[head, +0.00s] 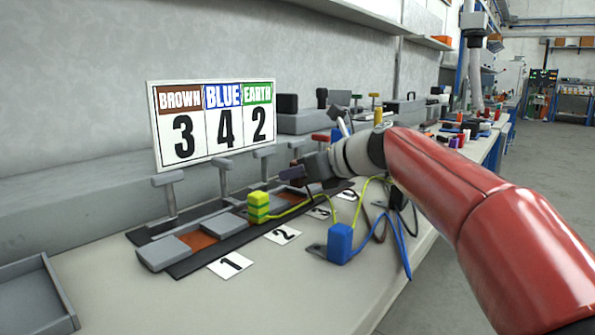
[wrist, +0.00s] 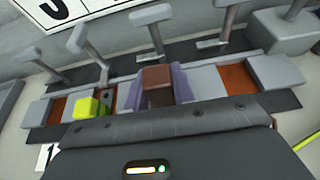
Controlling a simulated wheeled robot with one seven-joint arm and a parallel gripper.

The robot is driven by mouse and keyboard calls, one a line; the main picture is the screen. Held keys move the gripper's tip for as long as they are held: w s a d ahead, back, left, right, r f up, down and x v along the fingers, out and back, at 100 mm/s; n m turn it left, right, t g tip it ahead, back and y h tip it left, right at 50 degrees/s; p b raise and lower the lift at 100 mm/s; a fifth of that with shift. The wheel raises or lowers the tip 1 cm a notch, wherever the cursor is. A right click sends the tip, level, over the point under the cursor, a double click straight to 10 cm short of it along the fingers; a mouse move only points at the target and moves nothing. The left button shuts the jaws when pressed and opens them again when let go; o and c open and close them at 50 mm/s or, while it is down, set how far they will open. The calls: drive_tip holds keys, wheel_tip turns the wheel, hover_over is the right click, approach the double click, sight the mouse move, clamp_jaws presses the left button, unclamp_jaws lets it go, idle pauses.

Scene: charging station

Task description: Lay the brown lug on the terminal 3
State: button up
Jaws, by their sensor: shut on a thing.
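My gripper (wrist: 156,88) is shut on the brown lug (wrist: 157,76), held between its purple-grey fingers in the wrist view. In the head view my gripper (head: 303,174) is low over the terminal row, around terminal 3. Terminal 3 itself is mostly hidden beneath the lug and fingers; I cannot tell whether the lug touches it. The card "3" (head: 318,213) lies in front. The sign (head: 212,123) reads brown 3, blue 4, earth 2.
The yellow-green lug (head: 259,206) sits at terminal 2. Terminal 1's copper pad (head: 199,241) is bare, as is terminal 4's (wrist: 236,80). Raised levers (head: 223,165) stand behind the row. The blue lug (head: 340,243) lies on the bench front with loose cables nearby.

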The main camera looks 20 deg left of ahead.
sight(298, 186)
drive_tip(key=shift+f+b, duration=0.65)
drive_tip(key=shift+f, duration=1)
drive_tip(key=o, duration=1)
drive_tip(key=shift+o, duration=0.2)
drive_tip(key=v, duration=0.8)
drive_tip(key=shift+p, duration=0.35)
